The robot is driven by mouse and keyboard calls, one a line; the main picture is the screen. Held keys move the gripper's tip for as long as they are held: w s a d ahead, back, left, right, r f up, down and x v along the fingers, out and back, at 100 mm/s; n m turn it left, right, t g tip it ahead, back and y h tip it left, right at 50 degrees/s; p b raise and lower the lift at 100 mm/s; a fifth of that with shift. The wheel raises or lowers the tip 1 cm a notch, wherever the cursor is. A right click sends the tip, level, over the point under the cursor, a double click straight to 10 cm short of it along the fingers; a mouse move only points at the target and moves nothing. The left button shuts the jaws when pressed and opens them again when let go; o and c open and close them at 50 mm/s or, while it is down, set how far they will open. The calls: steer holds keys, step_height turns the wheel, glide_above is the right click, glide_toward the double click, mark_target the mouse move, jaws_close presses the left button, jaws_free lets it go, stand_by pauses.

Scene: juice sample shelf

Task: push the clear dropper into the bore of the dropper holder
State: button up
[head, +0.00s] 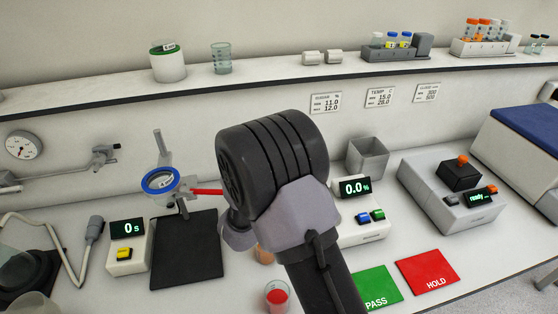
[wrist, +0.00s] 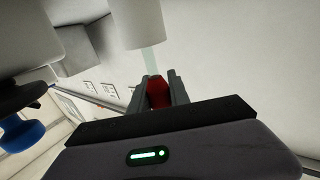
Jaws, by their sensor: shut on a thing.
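In the wrist view, my gripper (wrist: 158,88) is shut on the red bulb of the clear dropper (wrist: 157,94). Its pale, see-through tube points away from the fingers toward a white cylinder (wrist: 135,22). The tube's far end meets the cylinder's edge in the picture; I cannot tell whether it is inside, touching or behind it. The cylinder may be the dropper holder, but I cannot see a bore. In the head view, my own wrist hides the fingers and the dropper. A red rod-like piece (head: 207,192) shows just left of my wrist; I cannot tell what it belongs to.
A stand with a blue-ringed round piece (head: 160,181) is left of my wrist, by a black mat (head: 187,250) and a timer (head: 128,245). A meter (head: 362,215) stands right. A red-filled cup (head: 277,296) is in front. Green (head: 377,290) and red (head: 428,271) pads lie front right.

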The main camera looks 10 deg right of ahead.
steer(key=shift+f, duration=0.25)
steer(key=o, duration=0.9)
steer(key=shift+s, duration=0.1)
